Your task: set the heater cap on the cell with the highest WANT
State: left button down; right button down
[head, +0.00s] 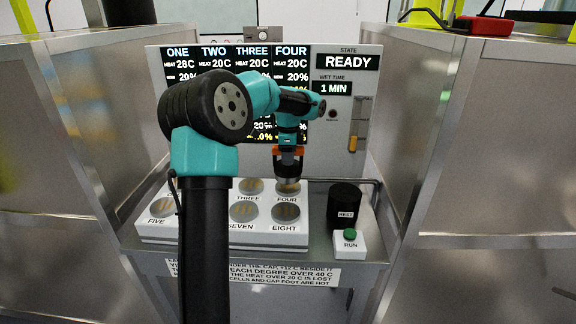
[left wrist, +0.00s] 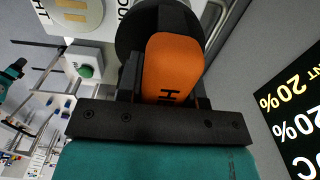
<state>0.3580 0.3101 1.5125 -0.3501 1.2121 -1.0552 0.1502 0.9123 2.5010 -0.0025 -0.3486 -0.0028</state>
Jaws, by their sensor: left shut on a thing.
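My left gripper (head: 288,150) is shut on the orange grip of the heater cap (head: 288,169), with the cap's dark round body below. In the left wrist view the orange grip (left wrist: 174,68) sits between the jaws. The cap is above cell FOUR (head: 288,188) at the back right of the white cell block; I cannot tell whether it touches. Cells THREE (head: 250,186), FIVE (head: 163,207), SEVEN (head: 243,212) and EIGHT (head: 286,212) show uncovered. My arm hides other cells and much of the readout panel (head: 180,60), including most of the WANT figures.
A black REST stand (head: 345,200) and a RUN box with a green button (head: 350,235) stand right of the cell block. The panel's state display (head: 348,62) reads READY, with wet time 1 MIN. Metal cabinets (head: 480,130) flank the bench on both sides.

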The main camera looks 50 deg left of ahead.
pick_arm(q)
jog(key=shift+w+a+f, duration=0.1)
jog(key=shift+f, duration=1.65)
jog(key=shift+f, duration=0.15)
jog(key=c, duration=0.8)
grip_release()
notch_tip(320, 180, up, 12)
jog(key=shift+r, duration=0.1)
